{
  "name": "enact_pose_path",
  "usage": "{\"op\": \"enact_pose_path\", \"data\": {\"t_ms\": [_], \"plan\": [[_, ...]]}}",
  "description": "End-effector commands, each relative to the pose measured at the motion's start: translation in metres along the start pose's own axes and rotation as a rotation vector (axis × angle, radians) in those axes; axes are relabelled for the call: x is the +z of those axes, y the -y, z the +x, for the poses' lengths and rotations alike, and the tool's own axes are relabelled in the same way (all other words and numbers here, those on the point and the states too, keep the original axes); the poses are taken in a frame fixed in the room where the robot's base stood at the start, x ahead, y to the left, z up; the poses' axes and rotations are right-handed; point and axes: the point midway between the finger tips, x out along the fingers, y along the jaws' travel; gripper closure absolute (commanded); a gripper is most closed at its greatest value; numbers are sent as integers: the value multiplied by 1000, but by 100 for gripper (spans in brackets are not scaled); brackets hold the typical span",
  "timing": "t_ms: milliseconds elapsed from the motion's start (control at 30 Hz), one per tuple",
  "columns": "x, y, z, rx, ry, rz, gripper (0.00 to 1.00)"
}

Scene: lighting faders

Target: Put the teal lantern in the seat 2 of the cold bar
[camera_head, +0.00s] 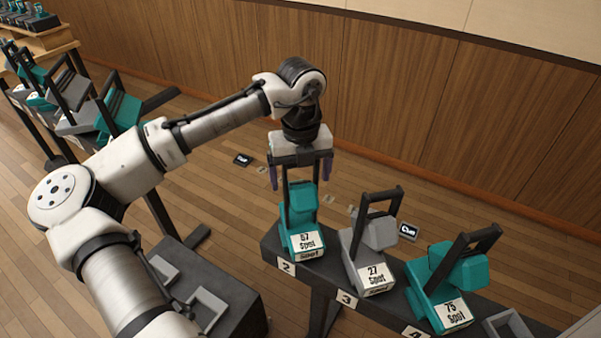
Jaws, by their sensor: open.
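A teal lantern (300,215) with a black handle and a label that looks like "67 Spot" stands at the seat marked 2 (287,267) of a dark bar (320,283). My gripper (300,178) is directly over it, pointing down. Its two fingers are apart, one on each side of the handle's top, and not closed on it. Another teal lantern (440,280), labelled "75 Spot", stands tilted at the seat marked 4. I cannot tell from the small signs which bar is the cold one.
A grey lantern (368,250), "27 Spot", stands at seat 3, close beside the teal one. An empty grey seat (508,326) shows at the bar's right end. A dark block (235,292) holds empty grey seats. More lanterns (75,100) stand on a rack at left.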

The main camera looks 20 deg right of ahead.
Motion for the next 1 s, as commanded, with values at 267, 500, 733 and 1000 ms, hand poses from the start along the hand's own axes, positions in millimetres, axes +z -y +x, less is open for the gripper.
{"op": "enact_pose_path", "data": {"t_ms": [267,500,733,1000], "plan": [[0,1,-28,-3,2,1,11],[0,1,-81,-3,1,2,11],[1,0,-115,1,1,0,11],[0,0,-123,0,-1,1,11]]}}
